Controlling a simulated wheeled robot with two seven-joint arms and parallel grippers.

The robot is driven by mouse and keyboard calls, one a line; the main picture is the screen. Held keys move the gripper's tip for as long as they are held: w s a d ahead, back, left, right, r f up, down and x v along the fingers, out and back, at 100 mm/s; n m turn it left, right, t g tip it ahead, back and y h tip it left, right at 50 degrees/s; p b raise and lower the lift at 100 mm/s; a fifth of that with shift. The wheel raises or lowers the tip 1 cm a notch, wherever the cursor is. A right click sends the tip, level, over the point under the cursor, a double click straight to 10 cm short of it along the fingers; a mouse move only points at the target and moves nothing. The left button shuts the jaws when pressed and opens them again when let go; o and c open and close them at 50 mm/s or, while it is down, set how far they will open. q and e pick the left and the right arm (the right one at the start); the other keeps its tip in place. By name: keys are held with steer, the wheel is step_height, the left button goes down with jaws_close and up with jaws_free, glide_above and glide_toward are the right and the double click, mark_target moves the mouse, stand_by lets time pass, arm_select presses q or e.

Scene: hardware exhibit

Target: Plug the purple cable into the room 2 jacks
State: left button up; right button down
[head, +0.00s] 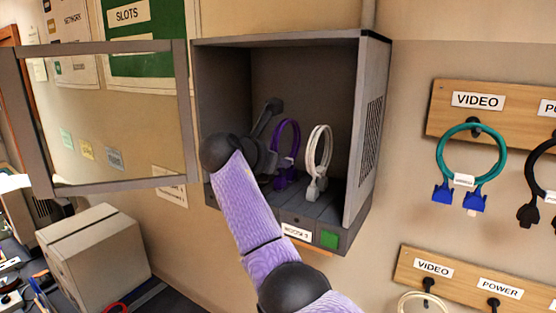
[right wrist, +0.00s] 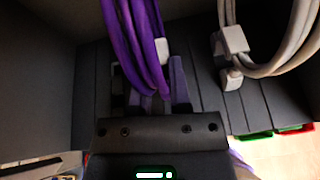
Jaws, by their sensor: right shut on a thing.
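The purple cable (head: 289,135) is a loop inside an open grey wall box (head: 222,100). It also shows in the right wrist view (right wrist: 132,40), hanging down to a pale connector (right wrist: 161,49). My right gripper (head: 272,160) reaches into the box and is shut on the purple cable; in the right wrist view its fingers (right wrist: 150,88) are around the cable's lower end. The label (head: 297,232) on the box's front edge is too small to read surely. My left gripper is not in view.
A white cable (head: 318,150) stands plugged just right of the purple one. The framed glass door (head: 183,120) is swung open to the left. A teal cable (head: 440,160) hangs on the right wall.

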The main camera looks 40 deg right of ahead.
stand_by(0.3)
jaws_free()
stand_by(0.4)
stand_by(0.3)
steer(key=v, duration=0.7)
steer(key=shift+a, duration=0.25)
steer(key=shift+s, duration=0.1)
